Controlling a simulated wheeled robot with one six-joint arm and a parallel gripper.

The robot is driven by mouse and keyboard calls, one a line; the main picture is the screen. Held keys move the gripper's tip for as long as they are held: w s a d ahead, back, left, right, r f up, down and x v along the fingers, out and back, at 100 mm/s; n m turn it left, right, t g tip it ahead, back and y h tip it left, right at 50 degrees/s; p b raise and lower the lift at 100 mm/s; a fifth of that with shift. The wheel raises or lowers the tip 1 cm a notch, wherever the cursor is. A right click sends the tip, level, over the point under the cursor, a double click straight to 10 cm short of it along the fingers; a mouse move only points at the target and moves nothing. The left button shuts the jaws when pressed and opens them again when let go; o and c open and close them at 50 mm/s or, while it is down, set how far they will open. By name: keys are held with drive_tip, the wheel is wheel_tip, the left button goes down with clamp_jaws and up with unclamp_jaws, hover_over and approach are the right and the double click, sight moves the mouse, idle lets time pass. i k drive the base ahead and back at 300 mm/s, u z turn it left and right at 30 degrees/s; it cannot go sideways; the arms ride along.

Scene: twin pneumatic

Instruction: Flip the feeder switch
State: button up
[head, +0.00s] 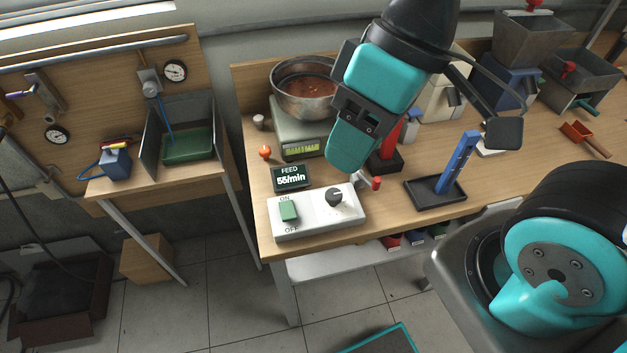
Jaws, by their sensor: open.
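The feeder switch is a green rocker (288,211) on the left of a white control box (312,217) at the bench's front left. ON is marked above it and OFF below. I cannot tell for sure which way it is tilted. A black dial (336,197) sits to its right on the box. The display (290,177) behind the switch is lit and reads FEED 55/min. My gripper (425,145) is open, above the bench, to the right of and behind the switch and apart from it. It hides part of the bench behind.
A steel bowl (305,101) stands on a scale behind the display. An orange-topped knob (265,152) is left of it. The floor in front is mostly clear.

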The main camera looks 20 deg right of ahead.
sight(288, 213)
drive_tip(key=z, duration=1.15)
drive_tip(key=k, duration=1)
drive_tip(key=u, duration=1.35)
drive_tip(key=i, duration=0.5)
drive_tip(key=u, duration=0.05)
